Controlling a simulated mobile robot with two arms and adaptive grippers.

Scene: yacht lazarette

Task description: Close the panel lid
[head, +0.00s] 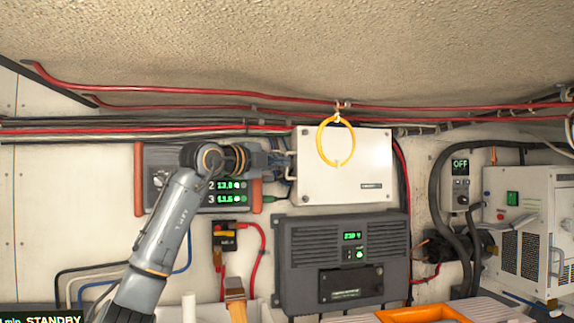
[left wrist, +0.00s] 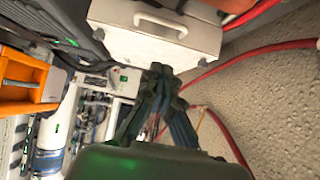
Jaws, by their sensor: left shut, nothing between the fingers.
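The white panel (head: 345,165) is mounted on the wall under the red and dark cable runs. Its broad face is toward me, with corner fasteners and a small label low on the right. I cannot tell whether its lid is fully flush. My left gripper (head: 287,166) is shut and empty at the panel's left edge, pointing right. In the left wrist view the gripper (left wrist: 160,72) is in front of a white face of the panel (left wrist: 125,42) that bears a white handle (left wrist: 160,25). Contact is not clear. My right gripper is not in view.
A yellow ring (head: 318,143) hangs from the cables before the panel's upper part. A grey vented unit (head: 300,270) is below it. A dark display unit (head: 150,188) is behind my left arm. An orange tray (head: 440,313) stands low at front right.

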